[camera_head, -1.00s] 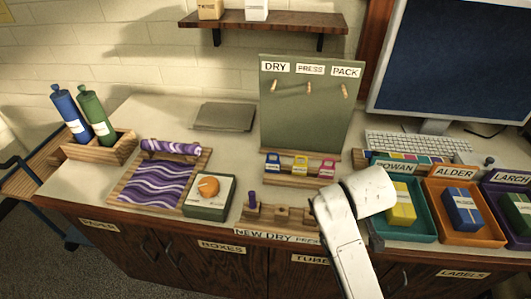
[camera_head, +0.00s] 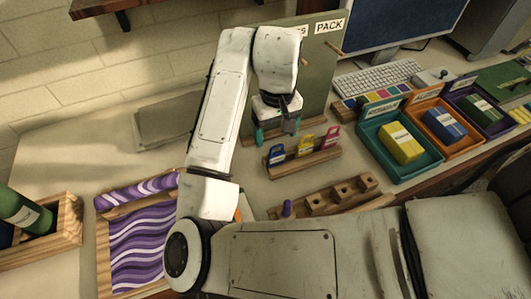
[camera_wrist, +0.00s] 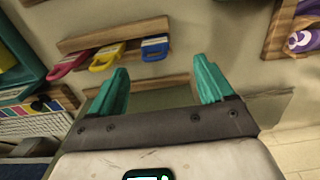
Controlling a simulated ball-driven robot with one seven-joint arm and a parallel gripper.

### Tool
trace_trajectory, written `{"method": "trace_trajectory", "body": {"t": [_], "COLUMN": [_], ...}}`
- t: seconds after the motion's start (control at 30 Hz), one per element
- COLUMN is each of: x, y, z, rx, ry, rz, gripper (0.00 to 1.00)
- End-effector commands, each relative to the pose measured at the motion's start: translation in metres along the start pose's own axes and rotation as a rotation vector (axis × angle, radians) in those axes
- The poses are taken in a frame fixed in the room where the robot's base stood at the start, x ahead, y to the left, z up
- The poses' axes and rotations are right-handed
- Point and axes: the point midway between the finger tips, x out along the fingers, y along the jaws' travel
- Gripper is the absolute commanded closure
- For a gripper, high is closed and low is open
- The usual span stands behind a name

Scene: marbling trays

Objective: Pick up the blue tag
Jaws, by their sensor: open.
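The blue tag (camera_head: 277,154) stands at the left end of a wooden rack, beside a yellow tag (camera_head: 305,145) and a red-pink tag (camera_head: 329,137). In the wrist view the blue tag (camera_wrist: 155,47) is at the right end of the rack, ahead of my fingers and between them in width. The yellow tag (camera_wrist: 106,56) and pink tag (camera_wrist: 69,64) lie to its left there. My gripper (camera_head: 274,132) has teal fingers and is above and behind the rack. In the wrist view my gripper (camera_wrist: 160,88) is open and empty, apart from the blue tag.
The green board (camera_head: 320,70) stands close behind my gripper. A wooden block with holes (camera_head: 338,196) and a purple peg (camera_head: 287,208) lies in front of the rack. Trays with boxes, such as the teal tray (camera_head: 376,146), stand to the right. Purple wavy paper (camera_head: 140,238) lies at left.

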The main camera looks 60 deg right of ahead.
Motion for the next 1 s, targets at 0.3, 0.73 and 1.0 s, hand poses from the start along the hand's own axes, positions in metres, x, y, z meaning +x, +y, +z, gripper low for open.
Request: {"method": "trace_trajectory", "body": {"t": [0.3,0.73,1.0], "x": [0.046,0.087,0.106], "y": [0.001,0.011,0.009], "z": [0.001,-0.004,-0.004], "rx": [-0.001,0.000,0.000], "ry": [-0.003,-0.003,0.000], "rz": [0.003,0.005,-0.001], "gripper": [0.19,0.19,0.19]}}
